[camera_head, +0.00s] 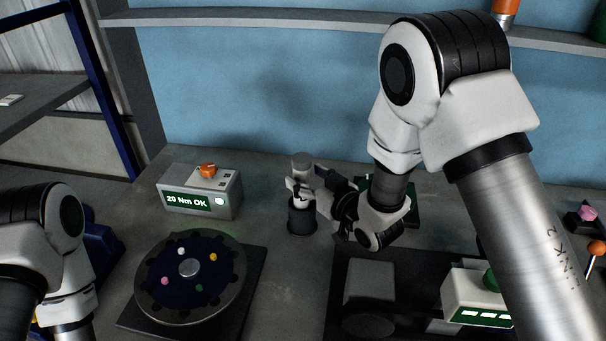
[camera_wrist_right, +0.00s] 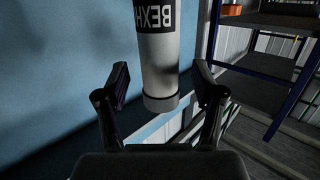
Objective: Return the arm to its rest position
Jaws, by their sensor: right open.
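My right arm reaches in from the right in the head view, and its gripper (camera_head: 306,190) is at a grey-topped cylinder (camera_head: 302,161) above a dark cylindrical holder (camera_head: 301,217). In the right wrist view a white cylinder with a black lettered band (camera_wrist_right: 160,60) shows between the two fingers of the right gripper (camera_wrist_right: 161,82). The fingers are spread, with gaps visible on both sides of the cylinder. My left arm shows at the lower left of the head view, but its gripper is out of view.
A round dark plate with coloured pieces (camera_head: 235,275) lies front left. Behind it stands a grey box reading "20 Nm OK" (camera_head: 226,187). A dark tray (camera_head: 338,290) and a white device with a green button (camera_head: 465,295) are at front right. A shelf (camera_head: 240,18) crosses the blue wall.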

